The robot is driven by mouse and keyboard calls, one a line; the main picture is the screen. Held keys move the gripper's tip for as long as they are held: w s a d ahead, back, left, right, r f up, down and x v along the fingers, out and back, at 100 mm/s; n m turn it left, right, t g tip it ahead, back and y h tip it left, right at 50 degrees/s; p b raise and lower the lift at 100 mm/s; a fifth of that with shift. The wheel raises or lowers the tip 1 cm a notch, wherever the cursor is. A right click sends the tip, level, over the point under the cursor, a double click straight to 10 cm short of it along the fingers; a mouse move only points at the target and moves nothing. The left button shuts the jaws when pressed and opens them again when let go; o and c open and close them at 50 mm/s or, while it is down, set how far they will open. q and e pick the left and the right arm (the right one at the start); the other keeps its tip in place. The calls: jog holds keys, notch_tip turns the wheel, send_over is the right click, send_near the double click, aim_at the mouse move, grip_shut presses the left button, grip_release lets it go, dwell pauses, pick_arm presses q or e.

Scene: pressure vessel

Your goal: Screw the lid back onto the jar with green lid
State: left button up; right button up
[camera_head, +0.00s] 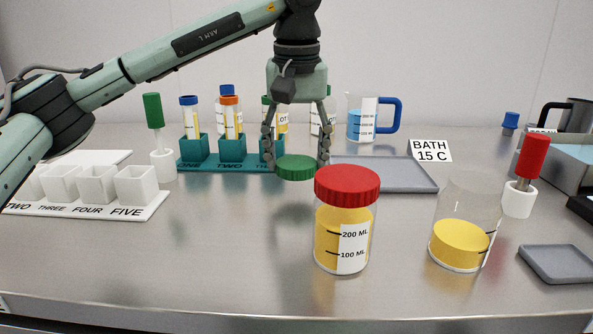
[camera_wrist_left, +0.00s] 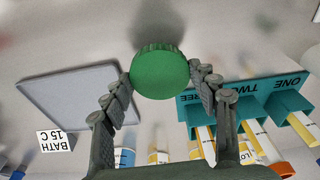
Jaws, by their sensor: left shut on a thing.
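My left gripper (camera_head: 296,164) points down and is shut on the green lid (camera_head: 295,169), one finger at each side of it. The lid is held level, apparently above the table, behind and left of the red-lidded jar. In the left wrist view the green lid (camera_wrist_left: 160,72) sits between the fingertips (camera_wrist_left: 160,80). An open clear jar (camera_head: 468,208) with yellow contents stands upright at the right, with no lid on it. Another jar (camera_head: 343,240) with yellow contents stands at the front middle, closed by a red lid (camera_head: 347,184). My right gripper does not show.
A teal rack (camera_head: 222,165) with tubes stands behind the lid. A grey tray (camera_head: 395,175) lies behind the jars, a smaller one (camera_head: 556,263) at right. A red-handled tool (camera_head: 532,158) stands in a white holder behind the open jar. White cups (camera_head: 97,184) stand left. The left front table is clear.

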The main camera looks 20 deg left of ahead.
pick_arm(q)
jog(key=s+a+r, duration=0.4)
jog(key=s+r, duration=0.3)
jog(key=s, duration=0.4)
jog(key=shift+a+r, duration=0.15)
jog(key=shift+r, duration=0.05)
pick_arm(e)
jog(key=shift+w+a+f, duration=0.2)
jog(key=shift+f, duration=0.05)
pick_arm(q)
jog(key=shift+f, duration=0.1)
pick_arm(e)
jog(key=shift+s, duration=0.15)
